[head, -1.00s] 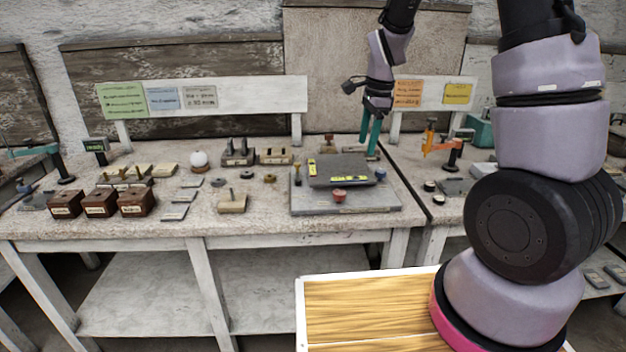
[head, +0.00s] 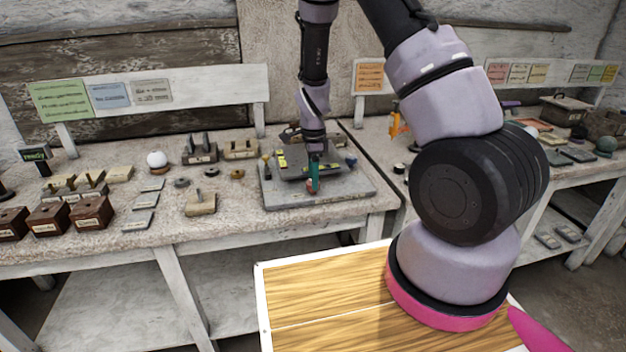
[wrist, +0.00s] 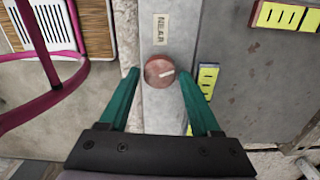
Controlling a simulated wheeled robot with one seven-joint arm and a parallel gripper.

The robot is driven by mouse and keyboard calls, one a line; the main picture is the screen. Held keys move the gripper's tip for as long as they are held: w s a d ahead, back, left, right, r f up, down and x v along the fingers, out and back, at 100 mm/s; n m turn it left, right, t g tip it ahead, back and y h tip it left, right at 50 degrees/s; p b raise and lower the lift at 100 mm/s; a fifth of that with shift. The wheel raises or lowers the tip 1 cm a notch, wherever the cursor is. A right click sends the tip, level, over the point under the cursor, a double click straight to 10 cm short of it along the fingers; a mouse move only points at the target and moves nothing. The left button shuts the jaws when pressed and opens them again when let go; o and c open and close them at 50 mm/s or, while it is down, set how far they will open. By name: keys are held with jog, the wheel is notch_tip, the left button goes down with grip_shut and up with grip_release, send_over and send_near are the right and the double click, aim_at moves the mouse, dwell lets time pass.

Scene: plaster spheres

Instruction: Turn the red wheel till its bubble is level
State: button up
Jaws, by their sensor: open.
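The red wheel (wrist: 159,71) is a round knob with a pale line on its top, beside a label reading NEAR. In the head view the red wheel (head: 309,186) is mostly hidden by my gripper (head: 314,178). In the wrist view my gripper (wrist: 161,80) is open, its green fingers on either side of the wheel; I cannot tell whether they touch it. A yellow vial (wrist: 208,80) with dark marks lies right of the wheel, and another yellow vial (wrist: 280,15) is at the upper right. The bubbles are too small to read. The vials sit on a grey plate (wrist: 245,90).
The grey base slab (head: 285,198) stands near the bench's front edge. A blue wheel (head: 351,160) is at its right. Wooden boxes (head: 92,212), a white sphere (head: 157,160) and small blocks fill the bench to the left. A pink hoop (wrist: 70,90) shows at the wrist view's left.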

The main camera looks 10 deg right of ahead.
jog(key=shift+f, duration=0.6)
grip_shut()
jog(key=shift+n, duration=0.3)
